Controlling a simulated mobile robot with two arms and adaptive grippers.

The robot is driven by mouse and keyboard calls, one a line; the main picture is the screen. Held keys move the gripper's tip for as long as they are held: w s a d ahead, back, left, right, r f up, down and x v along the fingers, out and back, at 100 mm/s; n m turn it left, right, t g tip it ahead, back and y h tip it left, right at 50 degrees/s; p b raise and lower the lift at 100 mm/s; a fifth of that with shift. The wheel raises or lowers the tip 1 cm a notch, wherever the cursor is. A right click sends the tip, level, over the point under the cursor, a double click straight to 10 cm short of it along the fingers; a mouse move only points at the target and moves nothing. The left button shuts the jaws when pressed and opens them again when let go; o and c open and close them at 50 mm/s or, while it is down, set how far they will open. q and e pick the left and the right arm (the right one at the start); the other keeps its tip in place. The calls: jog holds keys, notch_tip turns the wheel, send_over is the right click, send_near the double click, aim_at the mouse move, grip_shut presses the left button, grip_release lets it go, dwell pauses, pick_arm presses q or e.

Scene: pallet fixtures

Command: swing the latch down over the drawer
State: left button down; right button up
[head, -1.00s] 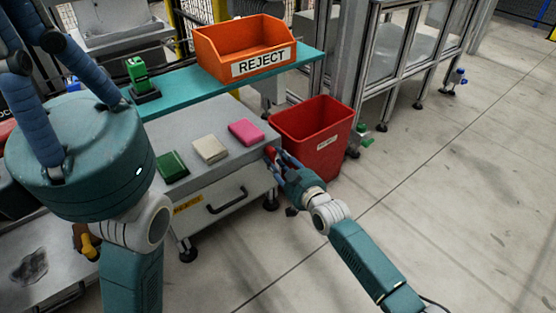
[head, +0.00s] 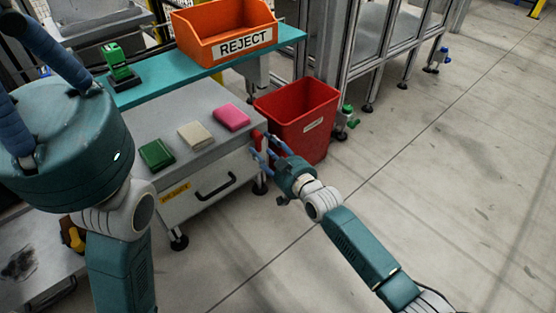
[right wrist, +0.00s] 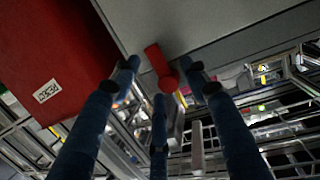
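The latch is a small red piece (head: 257,136) at the front right corner of the grey cabinet. The drawer (head: 213,194) below has a dark handle and looks closed. My right gripper (head: 264,152) is at that corner, its blue fingers spread beside the latch. In the right wrist view the red latch (right wrist: 157,60) with its round end lies between the open fingertips (right wrist: 160,75). I cannot tell whether a finger touches it. My left gripper (head: 65,130) is large at the left edge, fingers pointing up, tips cut off or unclear.
A red bin (head: 300,118) stands close right of the cabinet, near my right gripper. Green (head: 156,155), beige (head: 196,136) and pink (head: 232,117) blocks lie on the cabinet top (head: 185,110). An orange REJECT bin (head: 225,32) is on the teal shelf behind. The floor at right is clear.

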jog(key=v, duration=0.9)
jog(key=shift+s+d, duration=0.2)
jog(key=shift+s, duration=0.15)
